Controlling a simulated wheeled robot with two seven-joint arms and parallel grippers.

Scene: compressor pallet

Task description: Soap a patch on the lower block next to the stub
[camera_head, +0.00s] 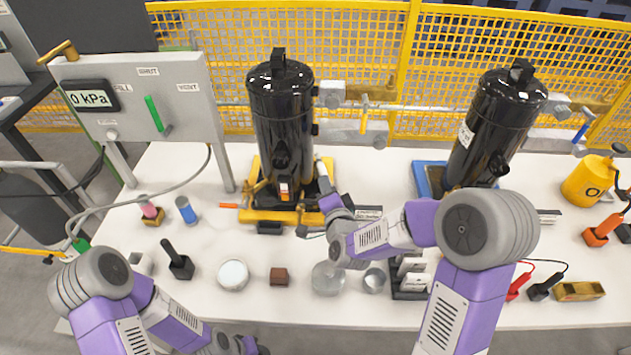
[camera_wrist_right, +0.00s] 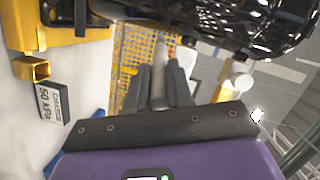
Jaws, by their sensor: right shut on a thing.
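My right gripper (camera_head: 326,190) is beside the right side of the left black cylinder (camera_head: 281,125). It is shut on a pale grey rod-like tool (camera_head: 321,169); the tool shows between the dark fingers in the right wrist view (camera_wrist_right: 159,65). A grey lower block (camera_head: 362,132), with a round end, sits behind and above the gripper, under the pipe. I cannot tell which part is the stub, or see any soap. The tool's tip appears apart from the block. My left gripper (camera_head: 238,345) is low at the bottom edge, partly cut off; its jaws are unclear.
The left cylinder stands on a yellow base (camera_head: 262,217). The right black cylinder (camera_head: 496,125) stands farther right. A gauge panel (camera_head: 140,100) is at the left. Round tins, a brown block (camera_head: 279,277) and a dark rack (camera_head: 407,294) lie along the table's front. A yellow fence is behind.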

